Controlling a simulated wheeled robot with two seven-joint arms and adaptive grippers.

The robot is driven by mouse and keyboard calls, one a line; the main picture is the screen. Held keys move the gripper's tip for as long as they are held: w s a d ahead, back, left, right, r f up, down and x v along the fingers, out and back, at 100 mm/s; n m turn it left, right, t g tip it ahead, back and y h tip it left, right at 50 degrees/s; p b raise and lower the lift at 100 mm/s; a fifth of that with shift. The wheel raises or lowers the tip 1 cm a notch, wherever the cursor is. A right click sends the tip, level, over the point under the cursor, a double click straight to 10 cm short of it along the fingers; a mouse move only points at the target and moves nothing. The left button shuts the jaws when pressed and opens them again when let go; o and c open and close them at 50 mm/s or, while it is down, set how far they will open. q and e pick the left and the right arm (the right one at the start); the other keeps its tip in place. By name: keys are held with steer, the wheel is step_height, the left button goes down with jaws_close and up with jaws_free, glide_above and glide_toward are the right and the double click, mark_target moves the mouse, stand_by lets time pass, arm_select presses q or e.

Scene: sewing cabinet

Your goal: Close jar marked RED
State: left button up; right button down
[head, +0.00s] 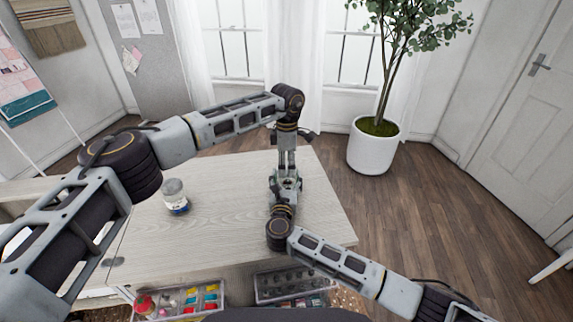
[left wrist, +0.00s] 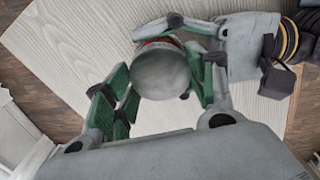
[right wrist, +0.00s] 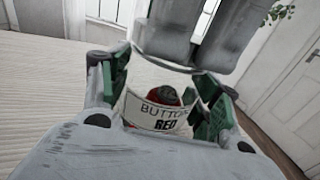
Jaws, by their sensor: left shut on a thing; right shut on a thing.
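The jar (right wrist: 158,118) marked RED stands in the right wrist view, with red contents above its white label reading "BUTTO…" and "RED". My right gripper (head: 281,193) is shut on its body from the near side. A round grey lid (left wrist: 162,74) is seen from above in the left wrist view, over the jar, with a bit of red at its edge. My left gripper (head: 287,172) points down from above and is shut on the lid. In the right wrist view my left gripper hides the jar's top. I cannot tell whether the lid is fully seated.
Another jar (head: 175,197) with blue contents and a pale lid stands left on the wooden tabletop (head: 232,215). Open trays with colourful items (head: 185,300) and dark bobbins (head: 290,284) lie at the front edge. A potted plant (head: 374,145) stands beyond the table's right.

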arm_select(q)
steer(key=shift+m, duration=0.9)
steer(key=o, duration=1.2)
steer(key=shift+r, duration=0.15)
step_height(320, 180, up, 12)
arm_select(e)
steer(key=shift+c, duration=1.3)
jaws_free()
arm_select(q)
steer(key=shift+f, duration=0.2)
arm_select(e)
steer(key=shift+s, duration=0.1)
